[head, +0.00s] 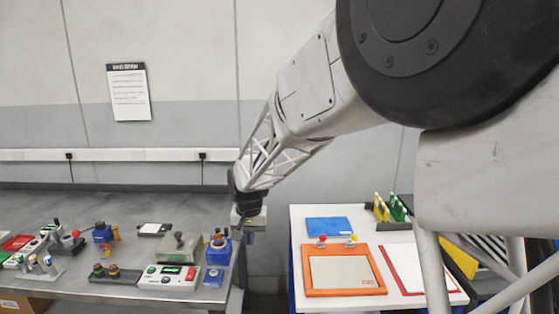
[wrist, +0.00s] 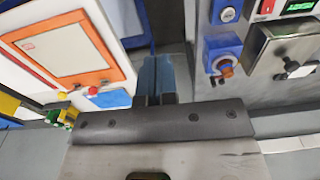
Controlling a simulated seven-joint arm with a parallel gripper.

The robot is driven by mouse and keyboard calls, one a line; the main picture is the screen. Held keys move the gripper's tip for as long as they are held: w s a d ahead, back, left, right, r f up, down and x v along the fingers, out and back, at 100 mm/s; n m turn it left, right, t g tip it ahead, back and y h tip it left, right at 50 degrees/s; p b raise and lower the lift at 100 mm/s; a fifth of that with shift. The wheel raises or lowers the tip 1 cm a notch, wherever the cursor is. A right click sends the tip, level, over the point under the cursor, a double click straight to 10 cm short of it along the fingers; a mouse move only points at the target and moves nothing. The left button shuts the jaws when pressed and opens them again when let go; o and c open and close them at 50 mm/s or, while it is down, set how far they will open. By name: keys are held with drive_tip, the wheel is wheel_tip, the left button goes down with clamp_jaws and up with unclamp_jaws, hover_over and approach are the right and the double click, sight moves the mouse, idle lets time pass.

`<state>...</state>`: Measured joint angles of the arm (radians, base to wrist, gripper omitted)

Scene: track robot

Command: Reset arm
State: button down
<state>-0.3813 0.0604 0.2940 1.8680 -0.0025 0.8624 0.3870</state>
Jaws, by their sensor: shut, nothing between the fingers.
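My arm reaches from the right side of the head view down to the middle. My gripper (head: 249,236) hangs at its end, above the gap between the grey bench (head: 120,286) and the white table (head: 298,222). In the wrist view, my gripper (wrist: 155,68) shows at the centre with its fingers together and nothing held. It appears clear of the objects on both sides. Its fingertips are small and partly hidden in the head view.
The bench holds a blue device (head: 218,250), a grey box with a knob (head: 178,247), a panel with a green display (head: 169,277) and several other controls. The white table holds an orange-framed board (head: 309,290), a blue sheet (head: 329,227) and a red-edged board (head: 408,269).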

drive_tip(key=s+d+r+t, duration=0.1)
drive_tip(key=s+d+r, duration=0.4)
drive_tip(key=s+d, duration=0.35)
drive_tip(key=s+d+r, duration=0.5)
drive_tip(key=s+d, duration=0.3)
drive_tip(key=d, duration=0.1)
drive_tip(key=s+d, duration=0.4)
drive_tip(key=s, duration=0.6)
drive_tip(key=s+d+t, duration=0.1)
drive_tip(key=s+d, duration=0.4)
drive_tip(key=s, duration=0.5)
drive_tip(key=shift+s+d+f, duration=0.3)
drive_tip(key=shift+s, duration=0.1)
